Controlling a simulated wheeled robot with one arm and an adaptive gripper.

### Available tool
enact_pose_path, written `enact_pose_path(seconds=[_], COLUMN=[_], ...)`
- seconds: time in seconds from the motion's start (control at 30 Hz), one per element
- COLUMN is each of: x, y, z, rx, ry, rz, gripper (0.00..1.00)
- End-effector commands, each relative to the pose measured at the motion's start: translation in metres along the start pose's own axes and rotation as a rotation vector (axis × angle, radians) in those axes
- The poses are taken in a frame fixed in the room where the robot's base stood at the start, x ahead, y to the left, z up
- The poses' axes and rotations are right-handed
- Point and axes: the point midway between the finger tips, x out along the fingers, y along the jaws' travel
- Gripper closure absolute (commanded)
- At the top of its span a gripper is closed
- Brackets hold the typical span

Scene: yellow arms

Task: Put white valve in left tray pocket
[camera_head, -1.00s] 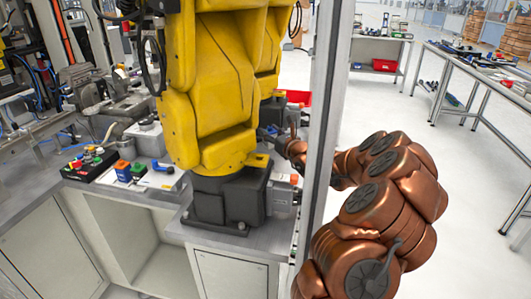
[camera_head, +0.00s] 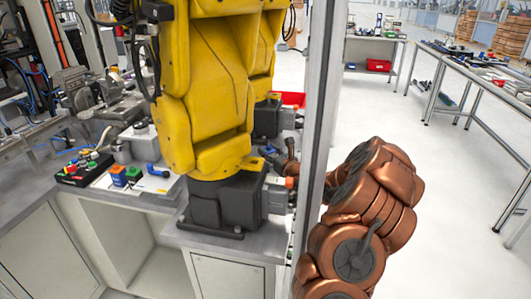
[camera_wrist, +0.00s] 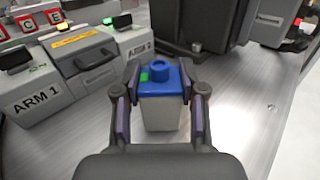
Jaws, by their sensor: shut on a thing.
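The white valve (camera_wrist: 158,112) has a pale body and a blue top with a round blue cap and a small green patch. In the wrist view my gripper (camera_wrist: 160,93) is shut on it, with one finger pad on each side. It looks upright; I cannot tell whether its base touches the metal surface below.
The yellow arm (camera_head: 215,90) and its dark base (camera_head: 228,203) stand between my arm and the plate. The grey post (camera_head: 314,130) is close to my arm. Grey boxes marked ARM 1 (camera_wrist: 42,98) and ARM 2 (camera_wrist: 102,53) are at the wrist view's left.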

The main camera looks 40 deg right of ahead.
Motion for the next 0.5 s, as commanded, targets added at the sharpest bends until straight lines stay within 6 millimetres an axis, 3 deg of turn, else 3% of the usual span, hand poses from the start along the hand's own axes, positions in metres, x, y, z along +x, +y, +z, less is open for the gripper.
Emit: enact_pose_path(seconds=[0.23, 0.27, 0.5], x=[0.0005, 0.0004, 0.0004], y=[0.0006, 0.0007, 0.0007], z=[-0.0041, -0.0035, -0.0031], rx=[0.000, 0.000, 0.000], ry=[0.000, 0.000, 0.000], rz=[0.001, 0.001, 0.001], gripper=[0.97, 0.57, 0.34])
